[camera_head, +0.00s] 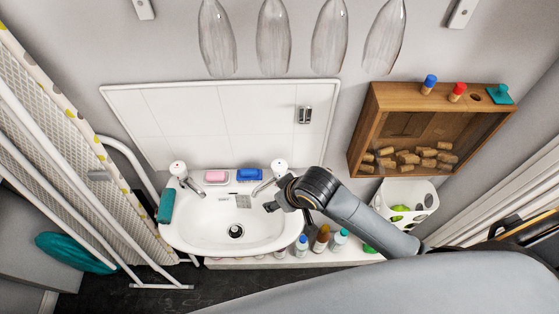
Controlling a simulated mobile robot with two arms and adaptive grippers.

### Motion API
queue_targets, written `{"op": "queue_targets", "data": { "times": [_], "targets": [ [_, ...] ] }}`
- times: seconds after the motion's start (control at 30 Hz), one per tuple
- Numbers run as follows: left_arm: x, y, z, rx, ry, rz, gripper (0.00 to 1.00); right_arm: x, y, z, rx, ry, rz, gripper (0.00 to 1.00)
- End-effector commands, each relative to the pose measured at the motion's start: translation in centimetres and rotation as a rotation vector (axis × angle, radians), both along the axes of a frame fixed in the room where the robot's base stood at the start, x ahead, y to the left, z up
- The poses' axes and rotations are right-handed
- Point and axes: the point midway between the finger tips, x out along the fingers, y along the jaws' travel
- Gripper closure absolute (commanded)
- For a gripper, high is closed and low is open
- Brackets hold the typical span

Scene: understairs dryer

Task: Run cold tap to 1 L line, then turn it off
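A white washbasin (205,236) stands against the wall with a dark round drain in its bowl. It has two chrome taps with white tops, a left tap (186,182) and a right tap (264,186). Their hot or cold marks are too small to tell for sure. I see no water stream and no 1 L line. My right gripper (271,207) is over the right side of the basin, just in front of the right tap; whether it touches the tap is unclear. Its fingers are small and partly hidden by the wrist. My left gripper is not in view.
Pink soap (215,177) and a blue sponge (249,175) lie behind the bowl. Several bottles (321,239) stand right of the basin. A wooden box (412,128) with corks, a white basket (417,194) and hanging glasses (273,40) surround it. A drying rack (135,165) stands left.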

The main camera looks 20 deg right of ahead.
Motion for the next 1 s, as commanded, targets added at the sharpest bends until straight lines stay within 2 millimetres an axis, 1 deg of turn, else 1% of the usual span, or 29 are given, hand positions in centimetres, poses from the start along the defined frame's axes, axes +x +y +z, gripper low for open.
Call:
{"op": "queue_targets", "data": {
  "times": [0.03, 0.1, 0.13, 0.2, 0.33, 0.47, 0.57, 0.67, 0.77, 1.0],
  "targets": [
    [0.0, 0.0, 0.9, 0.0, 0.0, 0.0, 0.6, 1.5, 0.2, 2.4, -0.019, -0.026, 0.035, 0.45],
    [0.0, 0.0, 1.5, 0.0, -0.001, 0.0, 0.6, 2.7, 0.2, 4.5, -0.043, -0.036, 0.07, 0.45],
    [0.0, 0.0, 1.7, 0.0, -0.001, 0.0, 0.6, 3.0, 0.1, 5.3, -0.057, -0.036, 0.081, 0.45],
    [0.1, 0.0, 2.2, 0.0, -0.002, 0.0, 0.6, 3.8, -0.6, 6.8, -0.091, -0.034, 0.096, 0.45],
    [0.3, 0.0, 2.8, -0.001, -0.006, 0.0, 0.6, 4.6, -2.4, 8.6, -0.152, -0.022, 0.097, 0.45],
    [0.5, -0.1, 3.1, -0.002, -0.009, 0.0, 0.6, 4.9, -3.8, 9.5, -0.189, -0.007, 0.083, 0.45],
    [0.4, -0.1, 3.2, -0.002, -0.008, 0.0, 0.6, 5.0, -4.2, 9.5, -0.198, -0.003, 0.078, 0.45],
    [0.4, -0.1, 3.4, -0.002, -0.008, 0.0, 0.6, 5.3, -4.2, 8.8, -0.198, 0.001, 0.076, 0.45],
    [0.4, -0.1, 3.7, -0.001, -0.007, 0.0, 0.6, 5.9, -4.1, 7.5, -0.198, 0.001, 0.076, 0.45],
    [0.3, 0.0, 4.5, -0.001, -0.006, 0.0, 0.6, 7.9, -3.8, 3.1, -0.199, 0.0, 0.076, 0.45]
  ]
}}
